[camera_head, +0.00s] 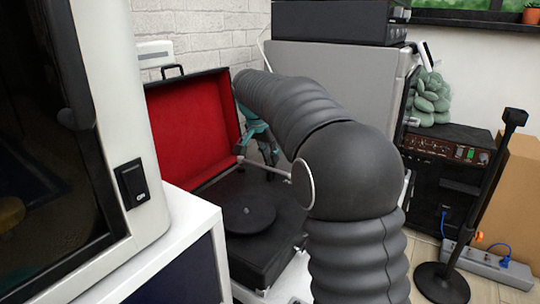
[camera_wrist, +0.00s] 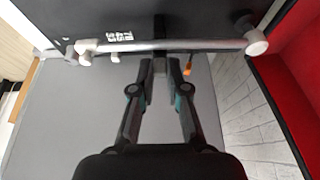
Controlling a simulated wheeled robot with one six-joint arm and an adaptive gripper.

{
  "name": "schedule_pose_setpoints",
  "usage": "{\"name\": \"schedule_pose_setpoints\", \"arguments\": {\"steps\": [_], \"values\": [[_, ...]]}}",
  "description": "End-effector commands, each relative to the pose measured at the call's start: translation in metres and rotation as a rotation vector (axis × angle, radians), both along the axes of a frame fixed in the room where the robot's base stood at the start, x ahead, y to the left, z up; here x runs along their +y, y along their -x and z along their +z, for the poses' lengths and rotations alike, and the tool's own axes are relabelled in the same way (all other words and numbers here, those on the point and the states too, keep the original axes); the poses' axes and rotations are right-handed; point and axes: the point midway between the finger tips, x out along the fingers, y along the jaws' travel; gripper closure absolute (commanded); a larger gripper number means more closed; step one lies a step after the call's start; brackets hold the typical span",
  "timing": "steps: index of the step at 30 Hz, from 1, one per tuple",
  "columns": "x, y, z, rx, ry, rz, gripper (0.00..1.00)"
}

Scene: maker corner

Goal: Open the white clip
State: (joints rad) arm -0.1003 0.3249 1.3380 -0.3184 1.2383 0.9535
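A record player (camera_head: 275,262) stands with its red-lined lid (camera_head: 195,125) raised. A silver tonearm (camera_wrist: 170,46) with pale ends crosses the top of the wrist view; its rod also shows in the head view (camera_head: 265,169). A small whitish piece (camera_wrist: 115,57) sticks out under the rod, left of my fingers; it may be the white clip, but it is too small to tell if it is open. My gripper (camera_wrist: 160,72) has its fingers slightly apart, with the tips close to the rod; I cannot tell whether they touch. It also shows in the head view (camera_head: 270,153), partly behind my arm.
A black record disc (camera_head: 248,213) lies on the player. A white cabinet (camera_head: 190,235) stands close on the left. A black amplifier (camera_head: 450,165), a stand (camera_head: 485,200) and a power strip (camera_head: 487,263) are on the right. A brick wall is behind.

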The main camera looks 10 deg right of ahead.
Motion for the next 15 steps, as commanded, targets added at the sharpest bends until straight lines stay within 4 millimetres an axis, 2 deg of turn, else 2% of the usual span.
{"name": "schedule_pose_setpoints", "arguments": {"steps": [15], "values": [[-0.0045, -0.0035, 0.0092, 0.089, -0.084, -0.002, 1.00]]}}
